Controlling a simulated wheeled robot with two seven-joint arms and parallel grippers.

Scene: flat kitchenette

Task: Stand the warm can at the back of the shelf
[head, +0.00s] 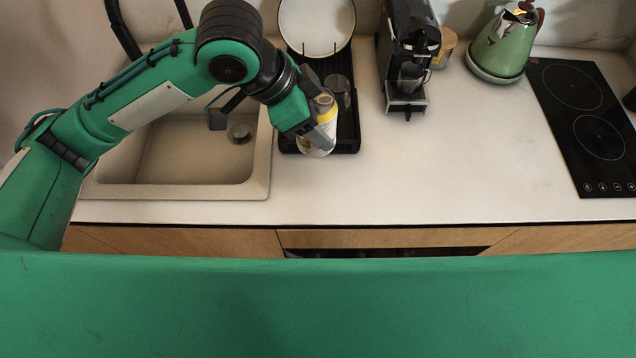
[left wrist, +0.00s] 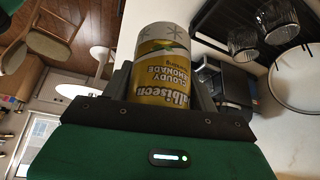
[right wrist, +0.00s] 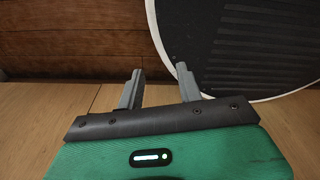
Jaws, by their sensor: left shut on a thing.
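My left gripper (head: 318,132) is shut on a white and yellow lemonade can (head: 327,113), over the front of the black dish rack at the sink's right side. In the left wrist view the can (left wrist: 163,68) sits between the fingers, its label reading "cloudy lemonade". Whether the can touches the rack is unclear. My right gripper (right wrist: 158,88) shows only in the right wrist view; its fingers are apart with nothing between them. I cannot make out a shelf in any view, and nothing visible tells whether the can is warm.
The dish rack (head: 354,146) holds a white plate (head: 317,25) and dark glasses (head: 340,91). The sink (head: 180,165) lies left. A coffee machine (head: 408,50), green kettle (head: 503,45) and black hob (head: 585,125) stand right. The counter (head: 450,160) between is clear.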

